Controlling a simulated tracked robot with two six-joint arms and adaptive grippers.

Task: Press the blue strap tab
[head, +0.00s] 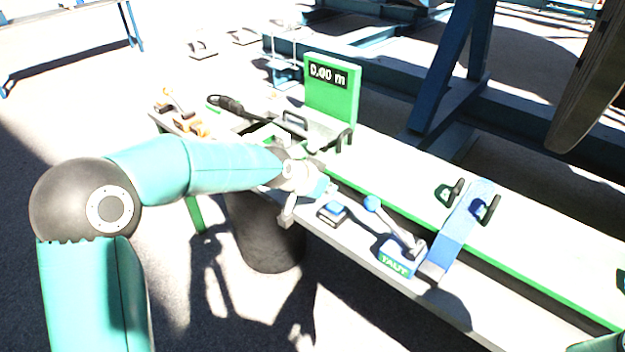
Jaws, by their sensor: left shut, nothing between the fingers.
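A small blue tab (333,209) on a dark base sits at the near edge of the bench, left of a lever with a blue ball knob. My left gripper (287,217) is shut and empty, pointing down at the bench's near edge. It is left of the blue tab and apart from it in the picture; its height above the bench is hard to tell. A blue strap-like band (463,218) crosses the bench further right, beside the box marked TAUT (395,262). My right gripper is out of view; only a teal piece of my arm shows at the bottom right corner.
The long bench (540,245) has a green-edged slot. A green display (332,88) reading 0.00 m stands at its back. Black handles (488,209) rise by the band. A dark bin (265,240) stands below the bench. Tools lie at the far left end.

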